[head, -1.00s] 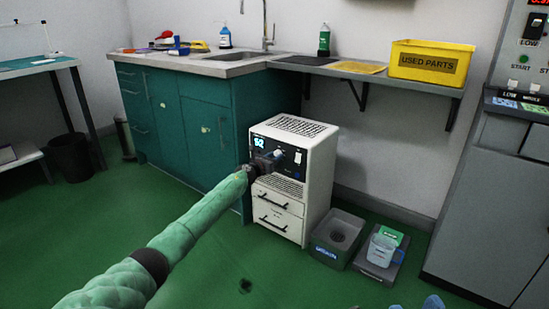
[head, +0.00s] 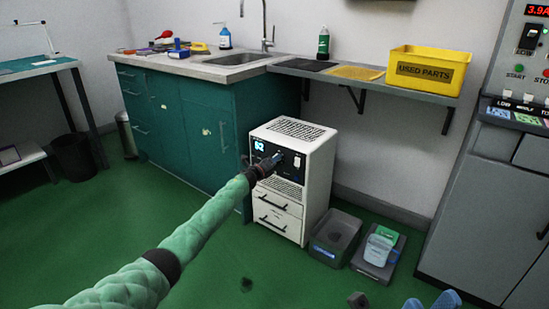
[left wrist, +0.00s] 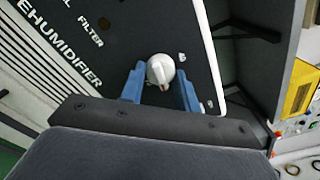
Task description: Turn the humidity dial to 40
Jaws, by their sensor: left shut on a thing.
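The white dehumidifier (head: 319,172) stands on the floor beside the green cabinet, with a dark front panel and a small lit display (head: 259,145) that seems to read 62, though blurred. My left gripper (head: 277,158) reaches the panel. In the left wrist view, its two blue fingers (left wrist: 160,84) are shut on a round white dial (left wrist: 160,68), one on each side. The dial's pointer aims down in that view. The dial's scale and label are not readable. Blue fingertips of my right gripper (head: 430,304) show apart at the bottom edge, with nothing visible between them.
A grey bin (head: 335,233) and a scale-like tray with a jug (head: 380,248) stand on the floor right of the dehumidifier. A shelf with a yellow crate (head: 428,72) hangs above. A grey cabinet (head: 468,210) is at the right.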

